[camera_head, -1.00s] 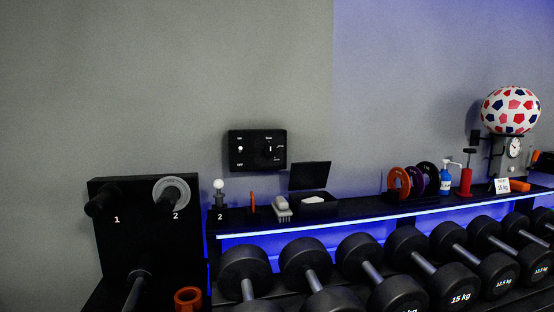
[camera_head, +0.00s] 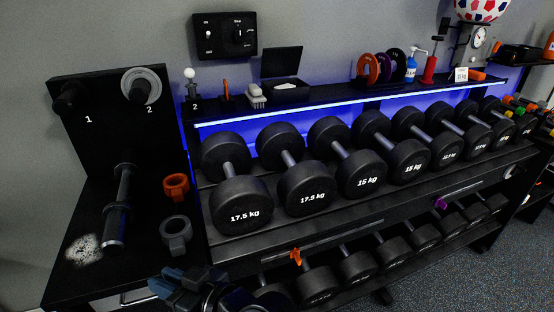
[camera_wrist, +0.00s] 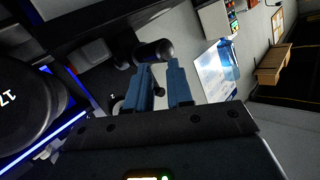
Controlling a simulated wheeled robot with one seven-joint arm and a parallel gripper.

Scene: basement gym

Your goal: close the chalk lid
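The chalk box (camera_head: 287,97) is a small black box on the lit shelf above the dumbbells, with white chalk (camera_head: 287,87) inside. Its black lid (camera_head: 282,62) stands open, raised upright at the back of the box. My gripper (camera_head: 180,281) shows at the bottom edge of the head view, well below and in front of the box. In the wrist view my gripper (camera_wrist: 158,67) has its two blue fingers apart, with nothing held between them. I cannot make out the chalk box in the wrist view.
A brush (camera_head: 256,97) sits just left of the box, and an orange-topped item (camera_head: 226,91) stands beside it. Coloured plates (camera_head: 368,70) stand to the right. Rows of dumbbells (camera_head: 305,185) lie between my gripper and the shelf. A black control panel (camera_head: 225,36) hangs above.

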